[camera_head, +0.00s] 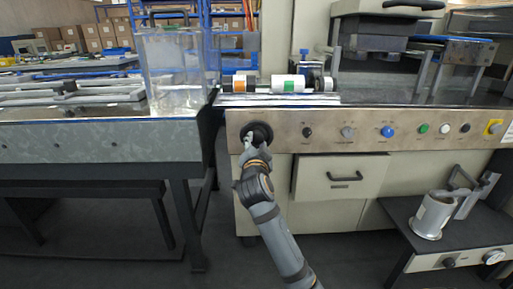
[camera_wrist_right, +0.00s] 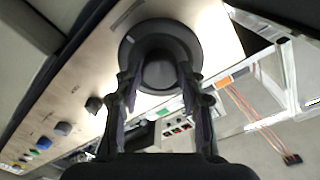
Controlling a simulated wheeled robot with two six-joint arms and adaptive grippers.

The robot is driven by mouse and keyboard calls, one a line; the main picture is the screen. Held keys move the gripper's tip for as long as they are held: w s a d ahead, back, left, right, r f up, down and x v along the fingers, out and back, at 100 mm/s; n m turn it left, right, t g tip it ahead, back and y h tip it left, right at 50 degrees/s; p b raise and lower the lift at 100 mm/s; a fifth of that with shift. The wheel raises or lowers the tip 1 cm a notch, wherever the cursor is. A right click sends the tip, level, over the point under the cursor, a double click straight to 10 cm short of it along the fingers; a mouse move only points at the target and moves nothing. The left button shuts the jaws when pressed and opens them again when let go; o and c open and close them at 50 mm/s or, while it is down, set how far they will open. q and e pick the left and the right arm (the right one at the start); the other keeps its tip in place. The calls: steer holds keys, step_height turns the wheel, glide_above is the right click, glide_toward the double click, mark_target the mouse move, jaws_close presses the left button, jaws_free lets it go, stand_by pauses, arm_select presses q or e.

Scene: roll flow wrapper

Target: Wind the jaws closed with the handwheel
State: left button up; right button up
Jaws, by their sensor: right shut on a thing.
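The black round handwheel (camera_head: 262,130) is on the front panel of the machine, at the panel's left end. My right gripper (camera_head: 254,142) reaches up to it from below and is shut on it. In the right wrist view the handwheel's dark disc (camera_wrist_right: 194,35) fills the top middle, and the two fingers of my right gripper (camera_wrist_right: 160,66) lie on either side of its central hub. The gripper hides part of the wheel in the head view. I cannot make out the machine's jaws clearly. My left gripper is not in view.
Several knobs and buttons, among them a blue one (camera_head: 388,131), line the panel right of the wheel. Rolls (camera_head: 288,84) lie on the machine above. A drawer (camera_head: 342,177) is below. A clear box (camera_head: 174,80) stands on the left bench. A metal cylinder (camera_head: 432,216) stands low right.

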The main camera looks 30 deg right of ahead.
steer(key=shift+m, duration=0.6)
steer(key=o, duration=1.2)
step_height(320, 180, up, 10)
steer(key=shift+r, duration=0.1)
